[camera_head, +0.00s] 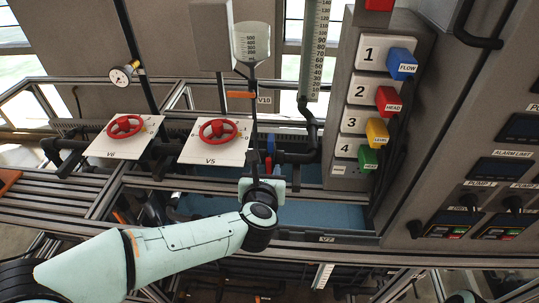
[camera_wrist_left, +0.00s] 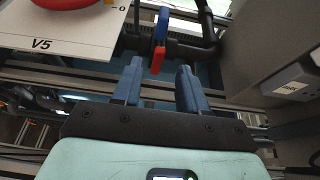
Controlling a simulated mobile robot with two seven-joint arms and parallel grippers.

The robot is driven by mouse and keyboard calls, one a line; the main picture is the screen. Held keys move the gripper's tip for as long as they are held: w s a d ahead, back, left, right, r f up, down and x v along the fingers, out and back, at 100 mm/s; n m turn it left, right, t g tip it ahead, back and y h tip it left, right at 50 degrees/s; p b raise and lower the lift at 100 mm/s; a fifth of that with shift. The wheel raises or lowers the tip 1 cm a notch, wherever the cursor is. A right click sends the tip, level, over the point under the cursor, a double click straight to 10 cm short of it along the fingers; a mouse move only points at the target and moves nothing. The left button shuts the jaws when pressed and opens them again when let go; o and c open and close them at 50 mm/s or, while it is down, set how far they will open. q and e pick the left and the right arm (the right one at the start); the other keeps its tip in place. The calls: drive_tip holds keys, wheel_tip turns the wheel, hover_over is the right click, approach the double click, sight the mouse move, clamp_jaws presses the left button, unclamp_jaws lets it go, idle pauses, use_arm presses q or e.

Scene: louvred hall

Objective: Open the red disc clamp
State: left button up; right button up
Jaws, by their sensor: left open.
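A small red piece (camera_head: 269,164) with a blue piece (camera_head: 271,143) above it sits by the dark pipework right of the V5 plate. In the left wrist view the red piece (camera_wrist_left: 158,60) hangs below the blue piece (camera_wrist_left: 162,24), between the finger tips in the picture. I cannot tell whether it is the red disc clamp; no clear disc shape shows. My left gripper (camera_head: 265,178) is open and empty; it also shows in the left wrist view (camera_wrist_left: 159,68). Its fingers seem apart from the red piece, though depth is unclear. My right gripper is out of view.
Red handwheels V6 (camera_head: 125,126) and V5 (camera_head: 218,131) stand left on white plates. An orange piece (camera_head: 240,94) sits on the tube under a graduated funnel (camera_head: 251,45). A numbered box with coloured plugs (camera_head: 367,95) and a control panel (camera_head: 500,150) bound the right.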

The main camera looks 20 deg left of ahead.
sight(269, 159)
use_arm(q)
drive_tip(key=p+x, duration=0.1)
drive_tip(key=x, duration=0.8)
drive_tip(key=shift+w+a+f, duration=0.15)
drive_tip(key=shift+w+f, duration=0.05)
drive_tip(key=shift+w, duration=0.1)
clamp_jaws()
